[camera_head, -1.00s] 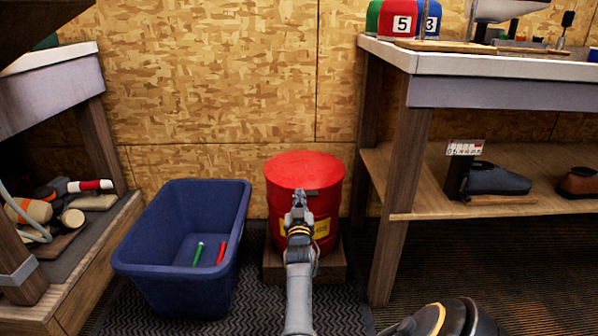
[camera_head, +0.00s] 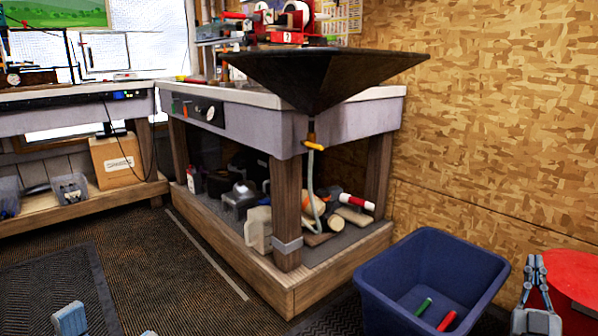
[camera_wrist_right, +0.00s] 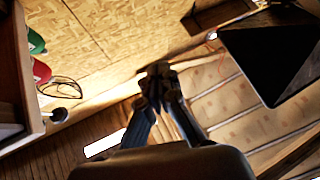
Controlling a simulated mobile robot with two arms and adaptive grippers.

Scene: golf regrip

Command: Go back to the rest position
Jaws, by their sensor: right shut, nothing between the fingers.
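My right gripper (camera_head: 535,264) is at the lower right of the head view, in front of the red drum (camera_head: 576,275). Its fingertips meet with nothing between them. In the right wrist view its fingers (camera_wrist_right: 157,76) come together at the tips, with bare space around them. A small grey-blue part at the bottom left edge of the head view looks like my left gripper (camera_head: 72,318). Most of it is cut off, so its opening cannot be told.
A blue bin (camera_head: 385,265) holding a green grip (camera_head: 424,306) and a red grip (camera_head: 447,320) stands left of the drum. A workbench (camera_head: 350,120) with a black funnel-shaped tray (camera_head: 330,75) stands behind it.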

